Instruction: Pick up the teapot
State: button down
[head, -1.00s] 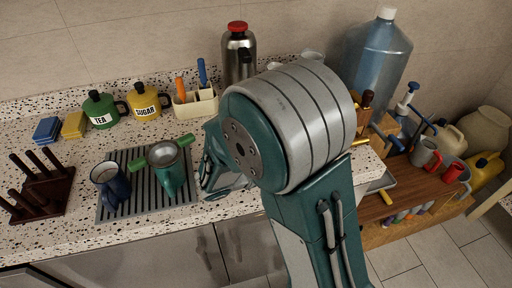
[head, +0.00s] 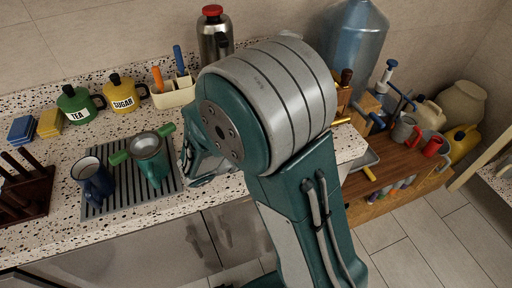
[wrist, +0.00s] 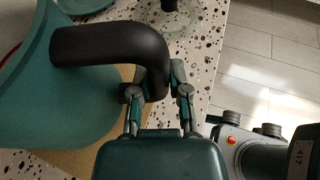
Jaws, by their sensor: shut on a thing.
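The teapot (wrist: 75,110) fills the left of the wrist view as a large teal body with a curved black handle (wrist: 115,45). My gripper (wrist: 159,92) is shut on the black handle, with one finger on each side of its lower end. The teapot's spout and lid are not clearly seen. In the head view my arm hides the teapot and most of the gripper.
A ribbed drying mat (head: 98,207) holds a blue mug (head: 92,180) and a green strainer cup (head: 148,150). Canisters (head: 78,105), a utensil caddy (head: 172,95) and a flask (head: 215,38) stand behind. A tan board (wrist: 60,162) shows below the teapot. Floor lies at right.

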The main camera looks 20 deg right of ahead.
jog(key=shift+r, duration=0.75)
jog(key=s+a+r, duration=0.1)
jog(key=s+r, duration=1)
jog(key=s, duration=0.3)
jog(key=shift+s, duration=0.1)
